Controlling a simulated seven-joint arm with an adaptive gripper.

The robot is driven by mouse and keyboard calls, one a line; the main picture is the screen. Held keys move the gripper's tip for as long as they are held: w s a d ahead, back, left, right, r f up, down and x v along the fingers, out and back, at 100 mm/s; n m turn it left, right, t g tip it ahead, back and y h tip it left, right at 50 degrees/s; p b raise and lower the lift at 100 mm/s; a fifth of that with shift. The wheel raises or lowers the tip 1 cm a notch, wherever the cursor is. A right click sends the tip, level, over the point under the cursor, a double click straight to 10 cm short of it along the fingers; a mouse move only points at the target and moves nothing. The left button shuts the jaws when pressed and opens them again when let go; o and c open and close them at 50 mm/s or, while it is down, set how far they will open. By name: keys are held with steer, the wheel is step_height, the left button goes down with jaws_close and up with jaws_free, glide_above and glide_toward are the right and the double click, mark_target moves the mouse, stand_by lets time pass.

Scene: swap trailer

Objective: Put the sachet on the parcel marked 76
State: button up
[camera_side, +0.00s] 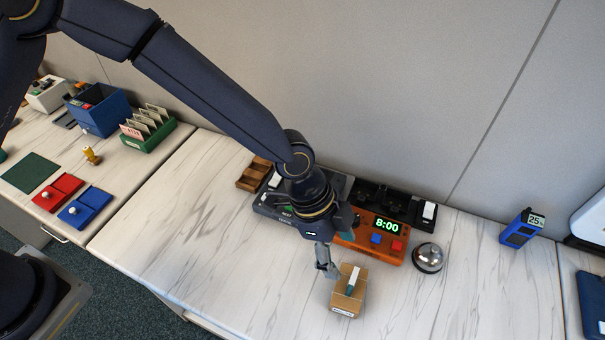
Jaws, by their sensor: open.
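A small brown cardboard parcel (347,301) stands on the pale table in front of the orange clock unit. It has a white label on its front, too small to read, so I cannot tell whether it says 76. A narrow white and dark green piece (354,279) shows on its top; I cannot tell whether this is the sachet or part of the parcel's marking. My gripper (330,271) points down just left of the parcel's upper edge. It is open, and I see nothing held in it. No other sachet is clearly visible.
An orange clock unit (369,246) reading 8:00 and a silver bell (428,257) stand behind and right of the parcel. A dark device lies partly behind my wrist, near a brown wooden tray (249,180). The table left of the parcel is clear.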

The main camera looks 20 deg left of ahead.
steer(key=w+a+r+n+t+y, duration=0.15)
steer(key=a+r+n, duration=0.25)
steer(key=a+r, duration=0.6)
steer(key=w+a+r+n+t+y, duration=0.1)
steer(key=a+r+n+t, duration=0.15)
steer(key=a+r, duration=0.7)
steer(key=s+a+r+n+y, duration=0.1)
steer(key=s+a+r+n, duration=0.1)
steer(key=s+a+n, duration=0.3)
steer(key=s+a+r+n+t+y, duration=0.1)
steer(key=s+a+n, duration=0.5)
steer(key=a, duration=0.8)
steer(key=shift+s+a+r+t, duration=0.3)
steer(key=shift+s+r, duration=0.1)
steer(key=shift+s, duration=0.8)
steer(key=shift+n, duration=0.25)
